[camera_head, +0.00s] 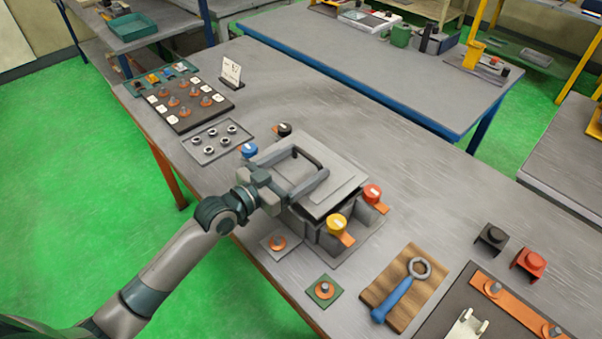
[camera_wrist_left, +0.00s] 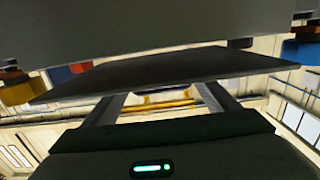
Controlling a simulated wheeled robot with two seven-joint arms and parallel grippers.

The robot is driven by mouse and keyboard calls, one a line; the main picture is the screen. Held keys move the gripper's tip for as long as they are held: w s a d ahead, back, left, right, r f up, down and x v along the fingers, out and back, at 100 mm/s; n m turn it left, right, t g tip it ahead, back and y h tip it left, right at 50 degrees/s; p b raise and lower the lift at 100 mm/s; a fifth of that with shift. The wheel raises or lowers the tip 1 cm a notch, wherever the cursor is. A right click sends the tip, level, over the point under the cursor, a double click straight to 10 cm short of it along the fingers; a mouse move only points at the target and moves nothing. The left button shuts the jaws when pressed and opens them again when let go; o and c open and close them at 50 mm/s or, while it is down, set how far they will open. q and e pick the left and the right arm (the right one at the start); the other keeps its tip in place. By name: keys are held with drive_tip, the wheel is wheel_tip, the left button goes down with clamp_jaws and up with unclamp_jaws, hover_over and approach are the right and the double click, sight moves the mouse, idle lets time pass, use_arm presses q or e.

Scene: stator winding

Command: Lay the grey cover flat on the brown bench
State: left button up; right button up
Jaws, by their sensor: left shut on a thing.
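The grey cover (camera_head: 333,193) is a flat square plate at the top of the grey box-like housing (camera_head: 318,235) in the middle of the brown bench (camera_head: 385,160). My left gripper (camera_head: 309,162) reaches over the cover from the left and is shut on it. The exact grip point is hard to see. In the left wrist view, the cover (camera_wrist_left: 165,70) shows as a thin dark plate beyond the fingers, close to a larger grey body. Whether the cover touches the housing cannot be told. The bench has a grey top and orange-brown legs. My right gripper is not in view.
Yellow (camera_head: 337,224), red (camera_head: 372,194), blue (camera_head: 249,150) and black (camera_head: 284,129) knobs surround the housing. A wooden board (camera_head: 419,296) with a blue-handled ring tool (camera_head: 399,300) lies in front right. A tray of rings (camera_head: 216,142) lies behind left.

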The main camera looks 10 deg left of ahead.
sight(301, 173)
use_arm(q)
drive_tip(key=shift+f, duration=0.7)
drive_tip(key=shift+f+p, duration=0.65)
drive_tip(key=shift+f, duration=0.25)
drive_tip(key=shift+f, duration=0.25)
drive_tip(key=o, duration=1.5)
drive_tip(key=shift+f, duration=0.1)
